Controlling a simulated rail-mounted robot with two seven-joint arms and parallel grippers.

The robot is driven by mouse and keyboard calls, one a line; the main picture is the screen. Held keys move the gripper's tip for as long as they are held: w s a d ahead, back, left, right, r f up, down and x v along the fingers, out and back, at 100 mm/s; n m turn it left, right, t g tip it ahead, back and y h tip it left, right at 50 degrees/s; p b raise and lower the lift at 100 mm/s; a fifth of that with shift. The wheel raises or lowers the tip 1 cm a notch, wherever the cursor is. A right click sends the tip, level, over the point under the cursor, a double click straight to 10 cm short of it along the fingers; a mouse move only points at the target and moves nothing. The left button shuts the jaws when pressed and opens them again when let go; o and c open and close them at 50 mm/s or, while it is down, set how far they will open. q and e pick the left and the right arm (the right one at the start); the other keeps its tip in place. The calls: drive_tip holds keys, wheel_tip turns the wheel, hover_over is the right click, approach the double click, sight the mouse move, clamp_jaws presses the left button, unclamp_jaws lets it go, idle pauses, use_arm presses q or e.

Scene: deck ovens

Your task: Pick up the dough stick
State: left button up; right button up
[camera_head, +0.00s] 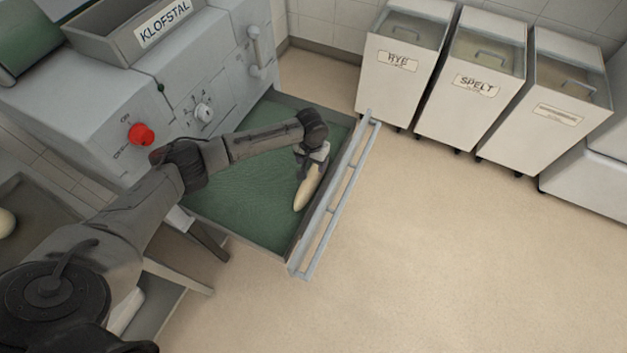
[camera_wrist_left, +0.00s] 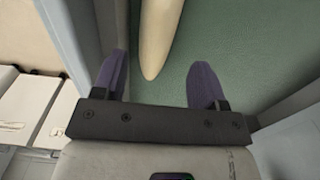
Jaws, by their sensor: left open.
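The dough stick (camera_head: 309,188) is a pale, tapered roll lying on the green floor of the pulled-out tray (camera_head: 225,205), near the tray's railed outer side. My left gripper (camera_head: 318,152) points down over the stick's far end and hides that end in the head view. In the left wrist view the two purple fingers (camera_wrist_left: 160,85) are spread apart. The stick (camera_wrist_left: 158,40) shows between and beyond them, with its rounded tip near the gap. I see no finger closed on it. My right gripper is not in view.
A metal rail (camera_head: 338,195) runs along the tray's outer side, close to my left gripper. The grey machine (camera_head: 180,75) with a red knob (camera_head: 141,134) stands behind the tray. Flour bins (camera_head: 405,70) line the back wall. The floor to the right is clear.

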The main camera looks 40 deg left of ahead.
sight(312, 176)
use_arm(q)
wheel_tip(312, 176, down, 4)
drive_tip(key=shift+s+f+b, duration=0.1)
drive_tip(key=shift+b, duration=0.5)
drive_tip(key=shift+f, duration=0.35)
wheel_tip(312, 176, down, 4)
drive_tip(key=b, duration=0.3)
drive_tip(key=shift+f, duration=0.2)
drive_tip(key=shift+d+f, duration=0.1)
drive_tip(key=shift+f, duration=0.3)
drive_tip(key=c, duration=0.7)
